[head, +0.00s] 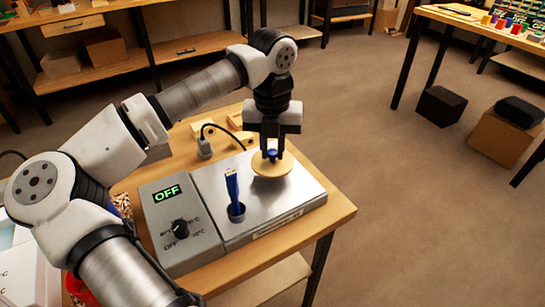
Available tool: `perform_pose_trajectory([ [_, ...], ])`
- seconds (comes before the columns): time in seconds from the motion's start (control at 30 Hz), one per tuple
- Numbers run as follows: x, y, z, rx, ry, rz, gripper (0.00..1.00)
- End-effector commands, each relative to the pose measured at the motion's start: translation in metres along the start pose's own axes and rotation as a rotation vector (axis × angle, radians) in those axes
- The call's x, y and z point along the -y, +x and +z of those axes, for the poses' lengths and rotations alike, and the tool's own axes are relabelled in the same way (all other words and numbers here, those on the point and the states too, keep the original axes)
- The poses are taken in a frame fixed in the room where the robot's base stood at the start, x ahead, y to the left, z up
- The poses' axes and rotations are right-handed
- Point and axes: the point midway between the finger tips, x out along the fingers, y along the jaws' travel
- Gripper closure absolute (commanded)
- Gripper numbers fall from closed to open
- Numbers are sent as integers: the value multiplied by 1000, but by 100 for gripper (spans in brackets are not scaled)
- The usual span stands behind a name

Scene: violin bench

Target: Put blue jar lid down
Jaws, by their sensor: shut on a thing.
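My gripper (271,157) points down over the right part of a steel hotplate top and is shut on the small blue knob of the blue jar lid (272,171). The lid is a round tan disc, roughly level, below my fingers. I cannot tell whether its underside touches the steel surface or hangs just above it. My fingers hide part of the knob.
The heater (290,203) has a grey control box (165,208) reading OFF, with a black dial. A blue-handled brush (232,187) stands in a round opening left of the lid. Wooden blocks (236,122) and a plugged cable (204,146) lie behind on the bench.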

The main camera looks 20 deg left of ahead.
Motion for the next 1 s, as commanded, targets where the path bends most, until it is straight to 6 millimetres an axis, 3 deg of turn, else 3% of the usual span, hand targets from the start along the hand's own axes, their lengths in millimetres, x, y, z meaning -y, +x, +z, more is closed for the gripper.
perform_pose_trajectory([
  [0.2, 0, 30, 0, -2, 1, -1, 100],
  [0.57, 0, 36, 0, 0, 0, 0, 100],
  [0.6, 0, 36, 0, 0, 0, 0, 79],
  [0.77, 0, 34, 0, 0, 1, 0, 58],
  [1.0, 0, 34, 0, 0, 1, 0, 58],
])
